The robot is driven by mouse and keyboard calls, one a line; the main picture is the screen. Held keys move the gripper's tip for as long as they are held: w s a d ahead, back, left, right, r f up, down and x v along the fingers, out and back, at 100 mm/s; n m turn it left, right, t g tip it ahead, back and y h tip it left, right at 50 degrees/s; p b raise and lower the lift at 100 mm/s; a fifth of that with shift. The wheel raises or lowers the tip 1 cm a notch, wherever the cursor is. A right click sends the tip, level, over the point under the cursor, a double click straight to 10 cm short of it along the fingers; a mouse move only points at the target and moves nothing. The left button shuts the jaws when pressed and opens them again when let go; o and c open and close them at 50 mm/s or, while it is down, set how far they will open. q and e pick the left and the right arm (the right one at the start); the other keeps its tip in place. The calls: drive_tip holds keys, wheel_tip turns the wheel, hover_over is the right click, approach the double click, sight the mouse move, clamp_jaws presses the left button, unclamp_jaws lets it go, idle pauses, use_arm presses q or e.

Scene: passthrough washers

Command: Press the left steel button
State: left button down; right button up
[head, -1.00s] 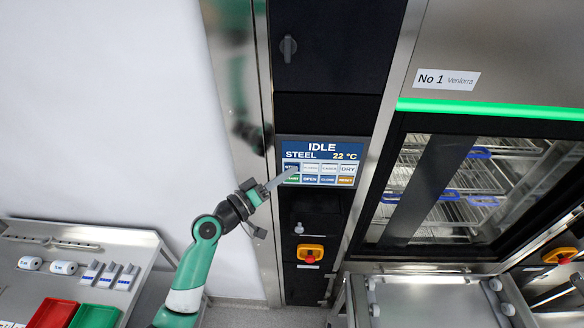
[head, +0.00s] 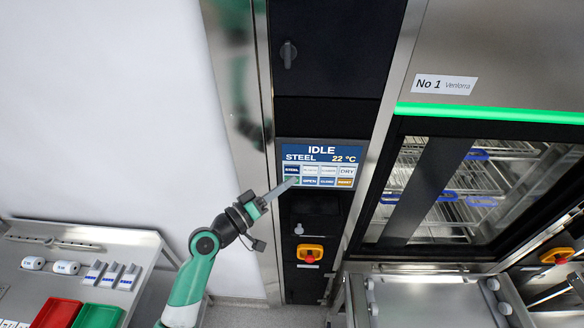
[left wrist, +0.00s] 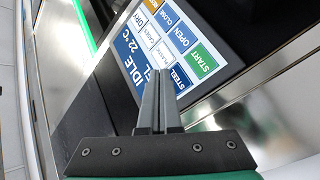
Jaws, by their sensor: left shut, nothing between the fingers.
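The control panel screen (head: 320,152) on the black column reads IDLE, STEEL and 22 °C. The dark blue STEEL button (head: 291,169) is at the left of its upper button row, and it also shows in the left wrist view (left wrist: 181,76). My left gripper (head: 294,181) is shut and empty. Its tip is just below the STEEL button in the head view, over the green START button, which is partly hidden. In the left wrist view its closed fingers (left wrist: 159,75) point at the panel. I cannot tell whether the tip touches the screen. My right gripper is not in view.
An orange and red emergency stop (head: 310,254) is below the panel. The glass-fronted washer (head: 460,190) stands to the right. A steel bench (head: 100,238) with a red tray (head: 57,313) and green tray (head: 98,316) is at the lower left.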

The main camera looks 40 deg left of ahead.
use_arm(q)
drive_tip(key=s+d, duration=0.1)
drive_tip(key=s+d+p, duration=0.1)
drive_tip(key=shift+s+d, duration=0.2)
drive_tip(key=shift+s, duration=0.15)
drive_tip(key=shift+r, duration=0.1)
idle(0.5)
